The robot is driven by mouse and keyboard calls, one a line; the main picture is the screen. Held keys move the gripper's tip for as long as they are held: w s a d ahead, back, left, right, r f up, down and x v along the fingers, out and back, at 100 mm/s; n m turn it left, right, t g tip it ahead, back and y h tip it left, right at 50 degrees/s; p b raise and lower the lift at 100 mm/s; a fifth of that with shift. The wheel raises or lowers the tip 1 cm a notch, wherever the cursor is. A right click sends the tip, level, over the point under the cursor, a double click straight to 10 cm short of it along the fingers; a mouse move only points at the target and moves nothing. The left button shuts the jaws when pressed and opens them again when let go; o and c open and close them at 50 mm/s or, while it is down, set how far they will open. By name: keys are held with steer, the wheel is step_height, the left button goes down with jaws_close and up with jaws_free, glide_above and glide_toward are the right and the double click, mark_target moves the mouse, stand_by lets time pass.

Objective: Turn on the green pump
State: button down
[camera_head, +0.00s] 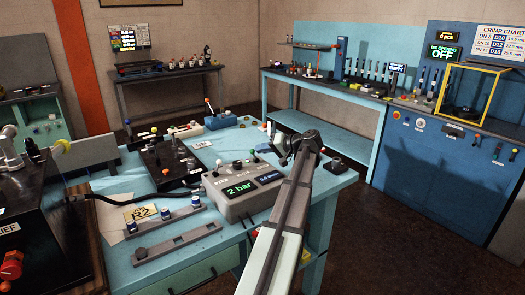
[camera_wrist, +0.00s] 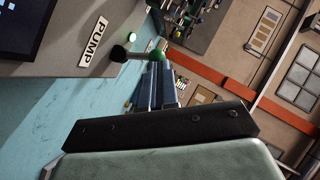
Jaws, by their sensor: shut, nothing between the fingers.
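The grey pump control box (camera_head: 245,203) stands on the light blue table, its screen reading "2 bar". In the wrist view, a "PUMP" label (camera_wrist: 93,47) is on its face, beside a lever with a black base (camera_wrist: 117,53) and a green ball end (camera_wrist: 156,56). My gripper (camera_wrist: 157,72) is shut and empty, its fingertips right at the green ball; whether they touch it I cannot tell. In the head view, my gripper (camera_head: 283,148) is at the box's back right, and a small green knob (camera_head: 253,153) shows left of it.
A row of grey knobs on a rail (camera_head: 178,240) and a yellow "R2" card (camera_head: 141,214) lie left of the box. A black block with levers (camera_head: 168,162) stands behind it. A small dark block (camera_head: 337,165) sits near the table's right edge.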

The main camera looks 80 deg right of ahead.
steer(key=shift+r, duration=0.55)
steer(key=shift+s, duration=0.1)
steer(key=v, duration=1.3)
steer(key=shift+s+a+r, duration=0.2)
steer(key=shift+a+r, duration=0.15)
steer(key=shift+r, duration=0.15)
steer(key=shift+d, duration=0.1)
